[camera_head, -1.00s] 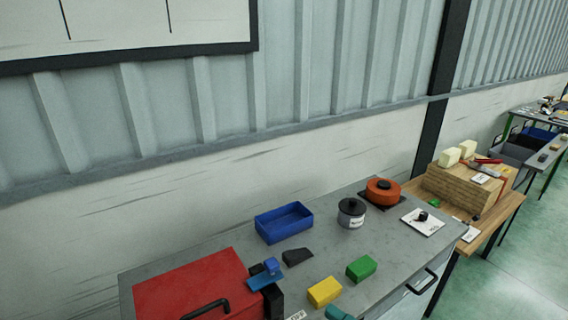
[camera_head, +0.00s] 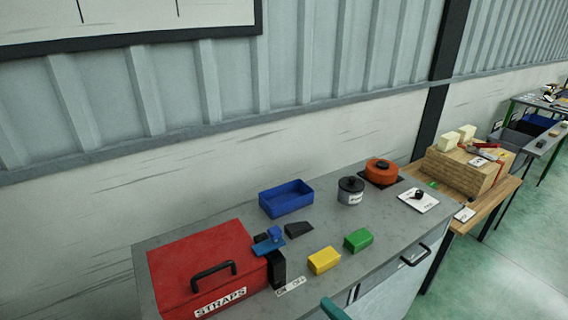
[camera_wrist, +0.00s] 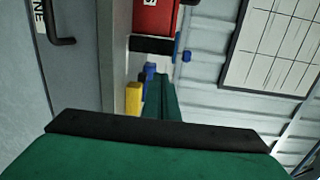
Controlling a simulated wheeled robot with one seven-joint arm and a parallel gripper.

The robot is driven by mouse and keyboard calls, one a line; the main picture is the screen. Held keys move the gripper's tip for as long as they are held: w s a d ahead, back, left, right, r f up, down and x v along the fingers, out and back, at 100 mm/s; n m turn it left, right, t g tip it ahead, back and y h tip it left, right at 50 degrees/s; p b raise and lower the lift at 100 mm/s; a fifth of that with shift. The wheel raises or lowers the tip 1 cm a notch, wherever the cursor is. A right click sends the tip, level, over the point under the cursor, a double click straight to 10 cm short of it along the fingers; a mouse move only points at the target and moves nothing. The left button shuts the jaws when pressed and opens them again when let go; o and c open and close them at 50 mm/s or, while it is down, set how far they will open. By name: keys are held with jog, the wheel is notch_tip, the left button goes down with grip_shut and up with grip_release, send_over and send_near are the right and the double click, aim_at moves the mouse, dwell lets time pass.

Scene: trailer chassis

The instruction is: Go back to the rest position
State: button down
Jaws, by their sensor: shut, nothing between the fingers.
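My gripper (camera_wrist: 163,92) shows in the wrist view as dark green fingers beyond a black bar and a wide green body. The fingers are together, with nothing visible between them. They point toward the wall side, with the workbench seen sideways beyond them. In the head view only a small teal piece, likely part of my arm or gripper, shows at the bottom edge in front of the bench. My gripper appears apart from everything on the bench.
The grey workbench (camera_head: 226,224) carries a red straps box (camera_head: 175,267), a blue tray (camera_head: 286,205), yellow (camera_head: 323,261) and green (camera_head: 358,240) blocks, a grey canister (camera_head: 350,192) and an orange round item (camera_head: 382,170). A wooden table (camera_head: 503,196) stands right. Green floor lies open at lower right.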

jog(key=s+a+f+h, duration=0.2)
jog(key=s+f+h, duration=0.35)
jog(key=f, duration=0.45)
jog(key=s+a+f+h, duration=0.35)
jog(key=s+f, duration=0.25)
jog(key=f, duration=0.4)
jog(key=s+a+r+n, duration=0.1)
jog(key=s+r+n, duration=0.1)
jog(key=s, duration=0.4)
jog(key=s+a+r+n, duration=0.2)
jog(key=s+r+n, duration=0.1)
jog(key=s+n, duration=0.2)
jog(key=s+a+r+n+t+h, duration=0.1)
jog(key=s+a+r+n, duration=0.1)
jog(key=s+n, duration=0.2)
jog(key=v, duration=0.3)
jog(key=shift+a, duration=0.25)
jog(key=shift+f, duration=0.1)
